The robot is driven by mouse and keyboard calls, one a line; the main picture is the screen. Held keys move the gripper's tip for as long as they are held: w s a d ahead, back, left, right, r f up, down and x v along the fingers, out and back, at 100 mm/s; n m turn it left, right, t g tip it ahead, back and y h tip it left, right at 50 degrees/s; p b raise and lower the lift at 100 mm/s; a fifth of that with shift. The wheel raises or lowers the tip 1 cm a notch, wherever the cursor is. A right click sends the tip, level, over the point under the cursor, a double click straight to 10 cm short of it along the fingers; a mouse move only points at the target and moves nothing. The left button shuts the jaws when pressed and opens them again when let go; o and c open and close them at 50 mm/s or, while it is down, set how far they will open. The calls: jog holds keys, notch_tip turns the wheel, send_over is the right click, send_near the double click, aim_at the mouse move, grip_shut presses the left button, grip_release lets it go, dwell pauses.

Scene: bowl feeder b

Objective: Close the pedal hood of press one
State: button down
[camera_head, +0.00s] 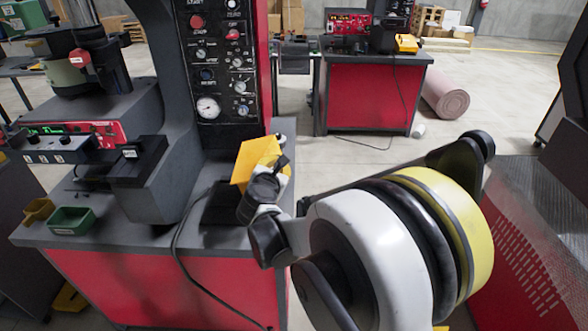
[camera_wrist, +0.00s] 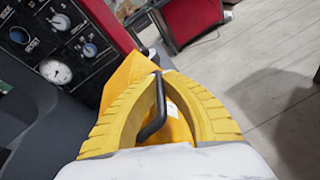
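The yellow pedal hood (camera_head: 257,160) of the press stands tilted up at the right end of the red-sided bench, above a dark pedal base (camera_head: 222,204). In the wrist view the yellow hood (camera_wrist: 128,74) fills the space behind and between my fingers. A black bar handle (camera_wrist: 157,108) stands out from it. My gripper (camera_wrist: 158,74) has both ribbed yellow fingers bent inward, their tips together at the handle's upper end. It appears shut on the handle. In the head view my wrist and arm hide part of the hood's right side.
The press column with its control panel (camera_head: 215,60) rises just left of the hood. A black cable (camera_head: 181,260) hangs over the bench front. A green bin (camera_head: 72,220) sits at the bench's left. Another red bench (camera_head: 368,98) stands behind, with open floor between.

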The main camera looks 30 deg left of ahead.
jog(key=s+a+n, duration=0.2)
jog(key=a, duration=0.1)
jog(key=s+a+n+t+h, duration=0.1)
jog(key=s+a+n, duration=0.1)
jog(key=a, duration=0.2)
jog(key=s+a+n+t+b, duration=0.1)
jog(key=s+a, duration=0.1)
jog(key=a, duration=0.2)
jog(key=shift+r+n+h, duration=0.3)
jog(key=shift+r+n, duration=0.1)
jog(key=s+a+f+n+y+b, duration=0.1)
jog(key=s+a+f+n+b, duration=0.2)
jog(key=s+a+f, duration=0.2)
jog(key=shift+a+f+n+t, duration=0.3)
jog(key=shift+a+f, duration=0.3)
jog(key=shift+a, duration=1.25)
jog(key=c, duration=1.8)
grip_release()
jog(key=shift+w+f, duration=0.15)
jog(key=v, duration=1.2)
